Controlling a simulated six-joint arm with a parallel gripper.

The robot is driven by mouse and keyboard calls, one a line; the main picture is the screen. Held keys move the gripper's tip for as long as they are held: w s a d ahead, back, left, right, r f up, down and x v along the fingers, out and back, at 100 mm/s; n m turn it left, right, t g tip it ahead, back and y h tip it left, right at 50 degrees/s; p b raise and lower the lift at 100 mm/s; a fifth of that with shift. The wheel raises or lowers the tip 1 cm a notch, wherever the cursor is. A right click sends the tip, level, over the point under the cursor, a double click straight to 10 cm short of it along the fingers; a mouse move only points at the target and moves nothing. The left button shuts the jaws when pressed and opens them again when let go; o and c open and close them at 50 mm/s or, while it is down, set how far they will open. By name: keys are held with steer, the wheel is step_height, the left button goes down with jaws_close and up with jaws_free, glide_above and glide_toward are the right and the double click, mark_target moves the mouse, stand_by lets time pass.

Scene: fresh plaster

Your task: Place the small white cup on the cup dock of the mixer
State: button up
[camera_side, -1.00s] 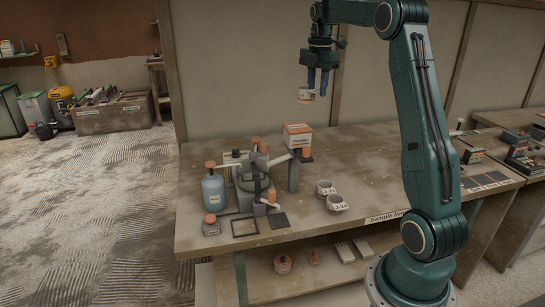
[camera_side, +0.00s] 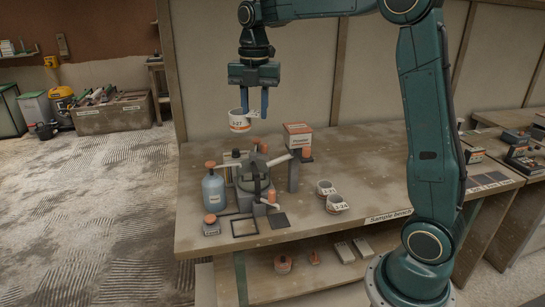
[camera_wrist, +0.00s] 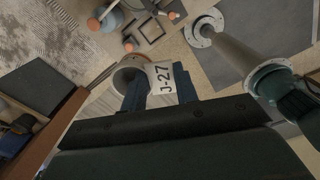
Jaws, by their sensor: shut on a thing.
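The small white cup (camera_side: 240,121), marked J-27 with an orange band, is held in the air above the back of the bench, up and left of the mixer (camera_side: 256,182) in the side view. My gripper (camera_side: 254,104) points down and is shut on the cup. The mixer stands on the bench with a dark lidded bowl and grey side arms. I cannot tell which part of it is the cup dock.
Two similar white cups (camera_side: 326,188) (camera_side: 337,204) stand right of the mixer. A blue bottle (camera_side: 213,191) stands left of it, and an orange-and-white box (camera_side: 298,136) behind. A square frame (camera_side: 245,227) and a dark pad (camera_side: 279,220) lie in front. The bench (camera_side: 375,180) is clear farther right.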

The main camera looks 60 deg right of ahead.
steer(key=shift+s+a+f, duration=0.1)
steer(key=shift+a, duration=0.8)
steer(key=f, duration=2.6)
steer(key=shift+d+f, duration=0.25)
steer(key=shift+f, duration=0.05)
steer(key=shift+f, duration=2.15)
steer(key=o, duration=1)
steer(key=shift+o, duration=0.2)
steer(key=shift+r, duration=0.1)
